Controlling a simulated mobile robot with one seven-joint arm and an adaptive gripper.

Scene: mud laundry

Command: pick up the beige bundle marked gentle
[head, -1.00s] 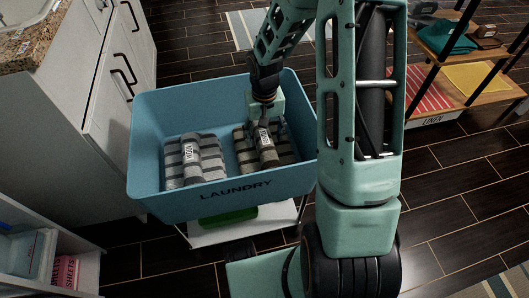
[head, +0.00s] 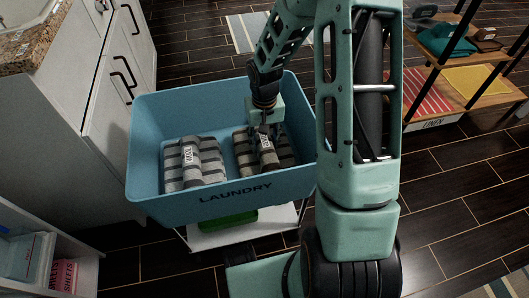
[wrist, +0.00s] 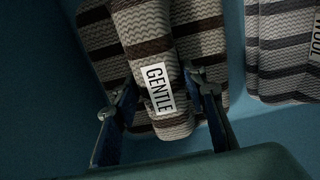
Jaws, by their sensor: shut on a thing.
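The beige bundle marked GENTLE (wrist: 150,60) has dark brown stripes and a white label. It lies in the blue laundry bin, on the right side in the head view (head: 246,153). My gripper (wrist: 165,100) has one finger on each side of the bundle's raised middle roll, beside the label, and is shut on it. In the head view my gripper (head: 264,130) reaches down into the bin and partly covers the bundle. The bundle still appears low in the bin; whether it touches the floor of the bin is hidden.
The blue bin (head: 160,115) has raised walls around the bundles. A grey striped bundle marked WOOL (head: 193,165) lies to the left in it, and at the right in the wrist view (wrist: 285,45). A white cabinet (head: 95,120) stands left; a linen shelf (head: 430,108) stands right.

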